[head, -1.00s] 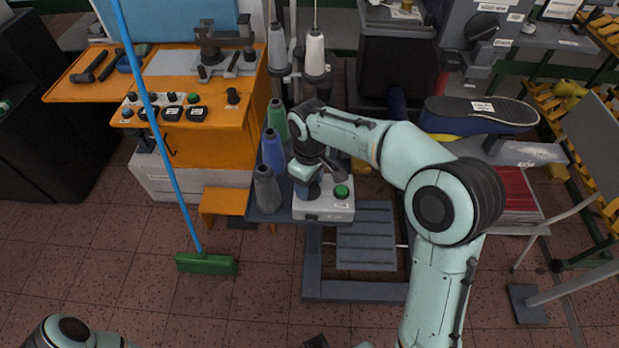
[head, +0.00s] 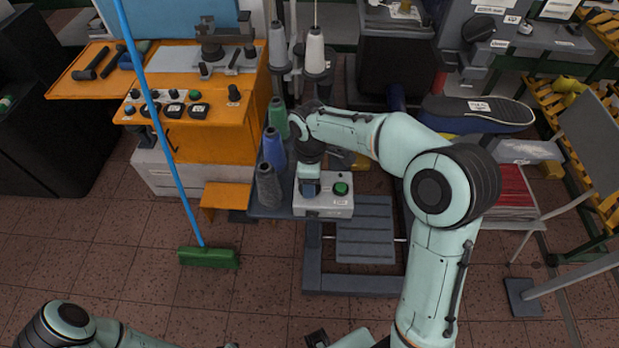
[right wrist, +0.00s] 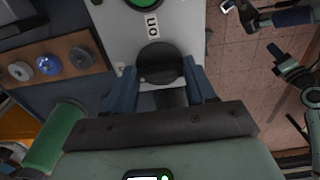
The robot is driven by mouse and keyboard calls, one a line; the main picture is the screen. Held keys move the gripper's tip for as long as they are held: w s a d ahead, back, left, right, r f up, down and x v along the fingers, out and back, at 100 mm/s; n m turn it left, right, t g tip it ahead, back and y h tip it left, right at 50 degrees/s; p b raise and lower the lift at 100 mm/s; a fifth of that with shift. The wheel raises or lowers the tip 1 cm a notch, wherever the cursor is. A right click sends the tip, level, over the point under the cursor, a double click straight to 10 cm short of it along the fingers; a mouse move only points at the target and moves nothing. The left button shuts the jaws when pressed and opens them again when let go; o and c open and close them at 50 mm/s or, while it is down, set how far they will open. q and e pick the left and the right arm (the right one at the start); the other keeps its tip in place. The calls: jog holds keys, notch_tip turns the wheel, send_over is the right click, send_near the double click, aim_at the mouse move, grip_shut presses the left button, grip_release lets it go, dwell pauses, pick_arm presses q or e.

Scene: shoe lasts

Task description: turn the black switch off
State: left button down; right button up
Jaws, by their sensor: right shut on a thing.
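The black switch (right wrist: 160,64) is a round dark knob on a light grey control box (head: 323,206). In the right wrist view it sits beside a small label (right wrist: 152,25) that reads "on" upside down. My right gripper (right wrist: 160,72) has its blue fingers on either side of the switch and is shut on it. In the head view my right gripper (head: 309,188) points down at the left part of the box and hides the switch. A green button (head: 341,189) is to its right.
Thread cones, one green (head: 278,115), one blue (head: 273,147) and one grey (head: 267,185), stand close to the left of the box. An orange bench (head: 215,145) and a blue-handled broom (head: 208,257) are farther left. Tiled floor is open in front.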

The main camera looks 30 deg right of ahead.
dwell(0.3)
jog(key=o, duration=1)
jog(key=shift+o, duration=0.2)
pick_arm(q)
jog(key=shift+w+r+p, duration=0.95)
jog(key=shift+r, duration=0.3)
pick_arm(e)
notch_tip(320, 180, up, 14)
jog(key=shift+f, duration=0.25)
pick_arm(q)
jog(key=shift+s, duration=0.1)
